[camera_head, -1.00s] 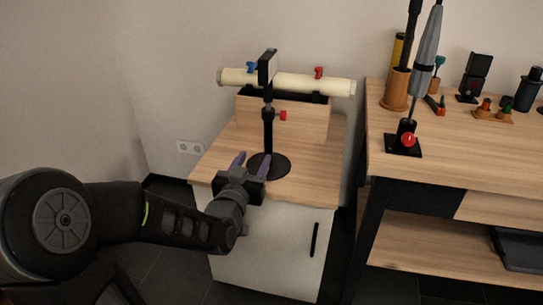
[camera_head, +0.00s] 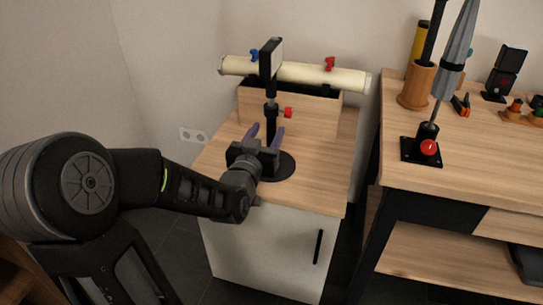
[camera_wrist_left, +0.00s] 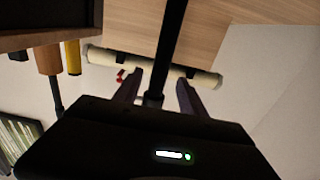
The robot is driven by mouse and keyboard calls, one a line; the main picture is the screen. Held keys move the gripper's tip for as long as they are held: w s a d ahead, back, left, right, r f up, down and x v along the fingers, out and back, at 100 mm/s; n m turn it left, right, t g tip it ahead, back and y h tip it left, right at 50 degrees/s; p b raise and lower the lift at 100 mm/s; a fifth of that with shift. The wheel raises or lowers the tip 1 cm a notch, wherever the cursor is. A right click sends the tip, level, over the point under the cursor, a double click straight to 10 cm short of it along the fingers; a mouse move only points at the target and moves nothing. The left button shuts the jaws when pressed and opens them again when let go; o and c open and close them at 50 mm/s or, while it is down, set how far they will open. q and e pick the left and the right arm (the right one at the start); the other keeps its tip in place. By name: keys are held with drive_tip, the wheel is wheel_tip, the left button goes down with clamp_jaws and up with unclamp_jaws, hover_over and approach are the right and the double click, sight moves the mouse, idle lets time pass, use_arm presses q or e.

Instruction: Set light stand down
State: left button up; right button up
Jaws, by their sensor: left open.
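The light stand (camera_head: 271,90) is black, with a rectangular lamp head, a red knob on its pole and a round base (camera_head: 283,168). It stands upright on the small wooden-topped cabinet (camera_head: 318,188). My left gripper (camera_head: 265,134) is open at the lower pole, one finger showing on each side of it in the head view. In the left wrist view the black pole (camera_wrist_left: 172,45) runs between the two spread fingers of the gripper (camera_wrist_left: 156,90). Part of the pole and base is hidden behind the gripper. My right gripper is in neither view.
A cream roll (camera_head: 318,77) with blue and red clips lies on a wooden box (camera_head: 313,112) behind the stand. A workbench (camera_head: 470,165) with a folded umbrella-like item (camera_head: 456,58) and tools stands right. Some cabinet top right of the base is clear.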

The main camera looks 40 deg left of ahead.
use_arm(q)
drive_tip(key=shift+w+a, duration=0.2)
drive_tip(key=shift+w, duration=0.35)
drive_tip(key=b+x, duration=0.1)
drive_tip(key=x, duration=0.4)
drive_tip(key=shift+w+r, duration=0.1)
drive_tip(key=shift+w, duration=0.05)
drive_tip(key=shift+c, duration=0.2)
clamp_jaws()
idle(0.4)
idle(0.8)
drive_tip(key=shift+r, duration=0.1)
